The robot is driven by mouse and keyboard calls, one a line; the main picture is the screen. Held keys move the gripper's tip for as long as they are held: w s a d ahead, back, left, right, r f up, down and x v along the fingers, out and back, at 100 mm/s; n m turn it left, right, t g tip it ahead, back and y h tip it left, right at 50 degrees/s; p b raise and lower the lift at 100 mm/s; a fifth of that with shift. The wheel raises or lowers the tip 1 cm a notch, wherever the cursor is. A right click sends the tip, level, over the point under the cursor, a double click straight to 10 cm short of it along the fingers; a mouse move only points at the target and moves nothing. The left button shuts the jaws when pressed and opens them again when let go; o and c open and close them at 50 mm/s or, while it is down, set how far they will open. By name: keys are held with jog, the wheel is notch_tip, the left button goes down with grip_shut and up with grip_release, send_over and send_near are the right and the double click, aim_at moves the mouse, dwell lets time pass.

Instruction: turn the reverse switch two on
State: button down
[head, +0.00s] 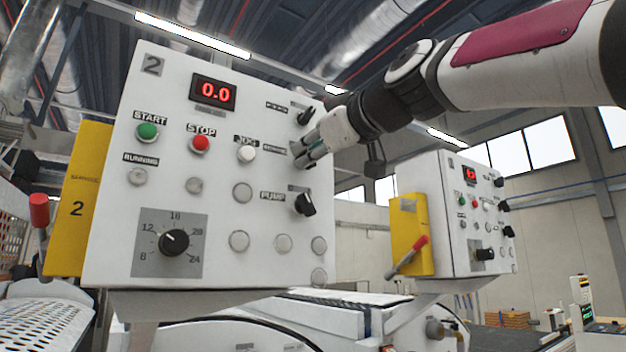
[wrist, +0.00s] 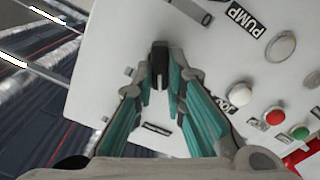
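The control panel marked 2 (head: 110,220) fills the left of the head view. My gripper (head: 308,153) is at its right side, between the upper right black knob (head: 305,117) and the pump knob (head: 305,204). The small label left of my fingers is too blurred to read. My fingers hide the panel there in the head view. In the wrist view, a black switch knob (wrist: 159,57) shows between the two teal-padded fingertips (wrist: 160,78), with a finger on each side. Whether the pads touch it is unclear.
The panel also has a red 0.0 display (head: 214,92), a green start button (head: 147,131), a red stop button (head: 200,145), a white jog button (head: 246,154) and a dial (head: 174,242). A second, similar panel (head: 437,205) stands farther right.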

dwell(0.4)
jog(key=m, duration=1.1)
jog(key=shift+w+d+m, duration=0.2)
jog(key=shift+d+m, duration=0.15)
jog(key=shift+m, duration=0.05)
dwell(0.3)
jog(key=c, duration=1.6)
grip_release()
jog(key=v, duration=1.2)
